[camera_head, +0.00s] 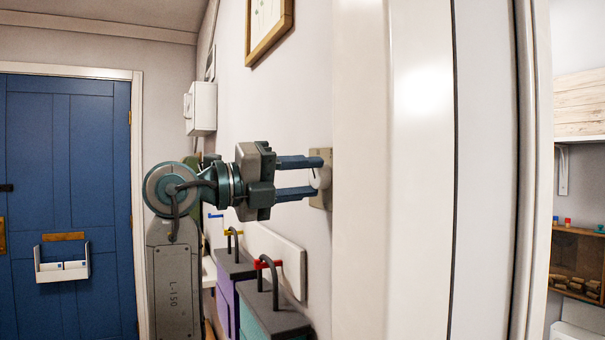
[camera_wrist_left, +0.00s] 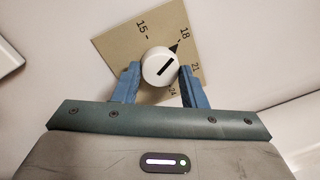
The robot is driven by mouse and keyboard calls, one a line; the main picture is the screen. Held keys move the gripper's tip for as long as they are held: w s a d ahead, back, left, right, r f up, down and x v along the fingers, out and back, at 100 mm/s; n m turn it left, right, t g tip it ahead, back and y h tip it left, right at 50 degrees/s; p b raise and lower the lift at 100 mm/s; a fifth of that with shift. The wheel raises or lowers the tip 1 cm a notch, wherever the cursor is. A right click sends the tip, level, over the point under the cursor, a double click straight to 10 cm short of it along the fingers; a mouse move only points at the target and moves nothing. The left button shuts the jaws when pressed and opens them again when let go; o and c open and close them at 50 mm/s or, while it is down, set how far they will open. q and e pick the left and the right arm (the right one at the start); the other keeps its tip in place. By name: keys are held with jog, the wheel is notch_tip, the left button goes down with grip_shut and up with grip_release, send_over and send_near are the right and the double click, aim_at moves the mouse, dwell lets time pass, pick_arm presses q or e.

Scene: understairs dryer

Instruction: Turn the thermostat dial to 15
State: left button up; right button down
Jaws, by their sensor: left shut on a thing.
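The thermostat's beige plate (camera_head: 324,196) is on the wall, beside the white door frame. In the left wrist view the plate (camera_wrist_left: 118,46) looks tilted and carries the marks 15, 18, 21 and 24. Its round white dial (camera_wrist_left: 157,69) has a black line across its face, and a black pointer at its edge lies by the 18 mark. My left gripper (camera_head: 318,177) has its two blue fingers on either side of the dial and is shut on it. The wrist view shows the fingers (camera_wrist_left: 160,84) at the dial's sides. My right gripper is in neither view.
The white door frame (camera_head: 420,180) stands close to the right of the thermostat. Below my left arm, dark-topped bags (camera_head: 277,322) hang from coloured hooks on a white rail (camera_head: 284,258). A framed picture (camera_head: 258,48) hangs above, and a white box (camera_head: 202,108) is farther along the wall.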

pick_arm(q)
jog(key=n+p, duration=0.1)
jog(key=n, duration=0.2)
jog(key=n+p, duration=0.2)
jog(key=n, duration=0.2)
jog(key=shift+r+t, duration=0.2)
jog(key=shift+t, duration=0.1)
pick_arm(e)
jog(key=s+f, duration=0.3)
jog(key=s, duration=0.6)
pick_arm(q)
jog(key=shift+n+p, duration=0.5)
jog(key=shift+p, duration=0.05)
jog(key=n+p, duration=0.3)
jog(key=n, duration=0.1)
jog(key=shift+s+t+y+p, duration=0.1)
jog(key=shift+t+y+p, duration=0.2)
jog(key=shift+p, duration=0.1)
jog(key=shift+f+n+p, duration=0.1)
jog(key=shift+n+p, duration=0.25)
jog(key=shift+n, duration=0.25)
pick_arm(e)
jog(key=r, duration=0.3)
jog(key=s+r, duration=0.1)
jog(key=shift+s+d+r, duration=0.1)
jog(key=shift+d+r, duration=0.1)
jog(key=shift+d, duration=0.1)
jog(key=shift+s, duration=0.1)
pick_arm(q)
jog(key=shift+f, duration=0.1)
